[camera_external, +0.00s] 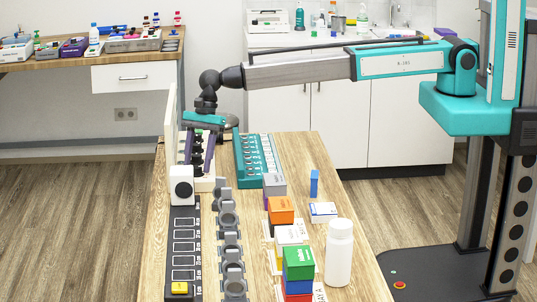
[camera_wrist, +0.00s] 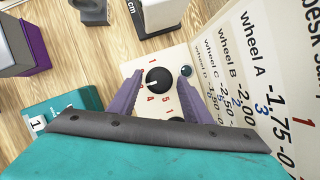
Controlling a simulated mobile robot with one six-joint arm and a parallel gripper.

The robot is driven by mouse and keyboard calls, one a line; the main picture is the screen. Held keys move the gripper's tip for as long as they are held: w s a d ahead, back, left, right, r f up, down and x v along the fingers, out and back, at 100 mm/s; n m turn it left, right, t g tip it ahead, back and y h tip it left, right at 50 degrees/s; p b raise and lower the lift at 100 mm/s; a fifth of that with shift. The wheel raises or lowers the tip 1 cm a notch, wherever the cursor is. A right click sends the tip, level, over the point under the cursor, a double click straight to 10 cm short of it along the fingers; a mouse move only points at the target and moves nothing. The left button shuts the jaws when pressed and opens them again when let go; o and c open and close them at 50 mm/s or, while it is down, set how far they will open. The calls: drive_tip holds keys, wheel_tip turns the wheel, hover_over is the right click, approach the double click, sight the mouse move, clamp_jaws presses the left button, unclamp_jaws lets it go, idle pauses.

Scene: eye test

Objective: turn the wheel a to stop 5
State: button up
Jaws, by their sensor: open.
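A black round wheel (camera_wrist: 159,80) with a white mark sits on a cream panel (camera_wrist: 136,66) with red numbers around it in the wrist view. The mark points left and slightly down; I cannot tell exactly which number it meets. A 4 and a 5 show below the wheel. No letter on it is readable, so I cannot tell whether it is wheel a. My gripper (camera_wrist: 161,82) is open, its purple fingers on either side of the wheel; contact is unclear. In the external view my gripper (camera_external: 198,160) points down over the cream panel (camera_external: 204,184), its wheels hidden.
A dark round knob (camera_wrist: 186,70) is close to the right fingertip. A white sign (camera_wrist: 245,75) listing Wheel A and others stands right of the panel. A teal rack (camera_external: 243,165), grey holders (camera_external: 229,218), coloured boxes (camera_external: 281,210) and a white bottle (camera_external: 339,255) stand nearby.

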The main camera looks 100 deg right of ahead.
drive_tip(key=c, duration=1.1)
drive_tip(key=shift+o, duration=0.2)
drive_tip(key=shift+n, duration=0.3)
drive_tip(key=shift+w+n+g, duration=0.2)
drive_tip(key=shift+n+g, duration=0.3)
drive_tip(key=shift+n, duration=0.6)
drive_tip(key=shift+d+n+g+y+b, duration=0.1)
drive_tip(key=shift+n+g+y+b, duration=0.35)
drive_tip(key=shift+n, duration=1.25)
drive_tip(key=shift+h, duration=0.25)
